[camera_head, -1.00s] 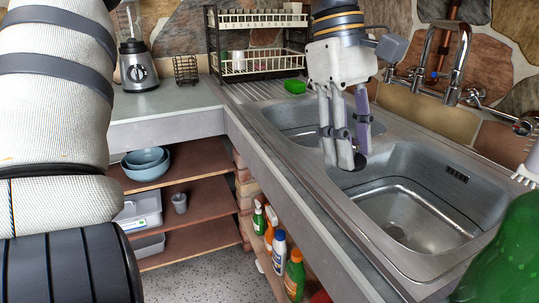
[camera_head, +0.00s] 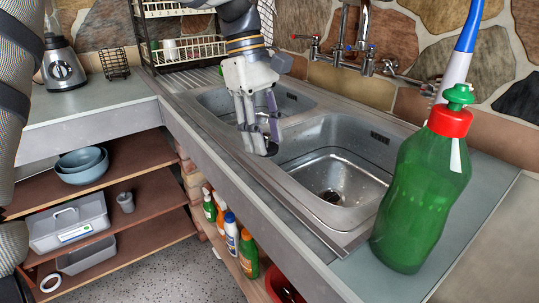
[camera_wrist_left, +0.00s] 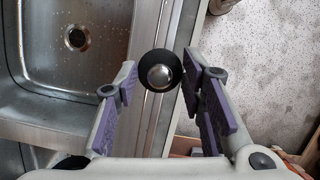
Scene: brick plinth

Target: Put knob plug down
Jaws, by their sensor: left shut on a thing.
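The knob plug (camera_wrist_left: 160,75) is a black disc with a shiny metal knob, seen between my left fingertips in the left wrist view. In the head view the plug (camera_head: 271,148) shows as a small dark disc at the fingertips. My left gripper (camera_head: 262,140) points down and is shut on the plug, over the steel sink (camera_head: 318,230) near the divider between the two bowls. In the wrist view the plug overlaps the sink's front rim. The gap beneath it cannot be judged. My right gripper is out of view.
A green bottle with a red collar (camera_head: 422,190) stands right of the sink, with a blue-and-white brush (camera_head: 458,60) behind it. The tap (camera_head: 364,40) rises behind the bowls. A dish rack (camera_head: 190,45) stands at the back left. Spray bottles (camera_head: 220,220) sit below the counter.

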